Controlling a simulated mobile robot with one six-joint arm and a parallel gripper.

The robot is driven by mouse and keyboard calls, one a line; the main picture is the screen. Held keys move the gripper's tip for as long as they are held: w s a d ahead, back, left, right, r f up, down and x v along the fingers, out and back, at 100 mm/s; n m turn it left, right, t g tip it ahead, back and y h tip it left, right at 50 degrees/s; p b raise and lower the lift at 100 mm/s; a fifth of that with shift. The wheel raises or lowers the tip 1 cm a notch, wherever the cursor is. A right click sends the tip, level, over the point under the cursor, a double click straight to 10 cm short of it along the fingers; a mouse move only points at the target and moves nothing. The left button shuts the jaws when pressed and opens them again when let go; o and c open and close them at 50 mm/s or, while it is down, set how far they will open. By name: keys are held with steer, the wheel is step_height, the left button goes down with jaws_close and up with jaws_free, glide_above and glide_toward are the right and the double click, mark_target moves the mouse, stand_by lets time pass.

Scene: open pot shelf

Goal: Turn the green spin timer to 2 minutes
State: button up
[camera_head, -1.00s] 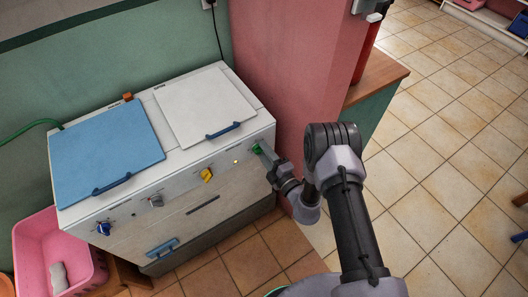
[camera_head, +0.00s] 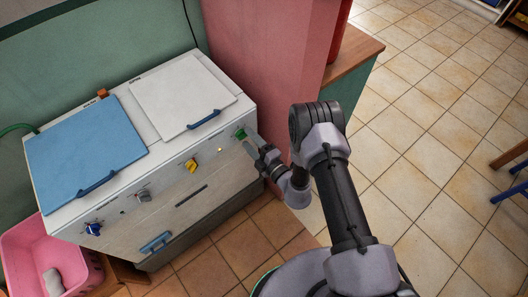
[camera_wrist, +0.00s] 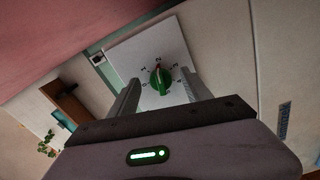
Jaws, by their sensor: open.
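The green spin timer (camera_head: 241,134) is a round knob at the right end of the white twin-tub washer's front panel. In the wrist view the timer knob (camera_wrist: 159,84) sits on a pale square plate with small numbers around it. A red mark shows at its upper edge in that view; the numbers are too small to read surely. My gripper (camera_head: 250,146) is open just in front of the knob, a little below and right of it. In the wrist view its two fingers (camera_wrist: 160,78) lie on either side of the knob, apart from it, with nothing held.
The washer's panel also has a yellow knob (camera_head: 191,165), a grey knob (camera_head: 143,195) and a blue knob (camera_head: 93,229). A pink wall (camera_head: 260,45) stands close behind and right of the washer. A pink basket (camera_head: 45,250) is at the lower left. Tiled floor at right is open.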

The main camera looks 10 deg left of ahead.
steer(key=p+v, duration=0.4)
steer(key=v, duration=1.1)
steer(key=shift+s+d, duration=0.25)
steer(key=shift+r, duration=0.1)
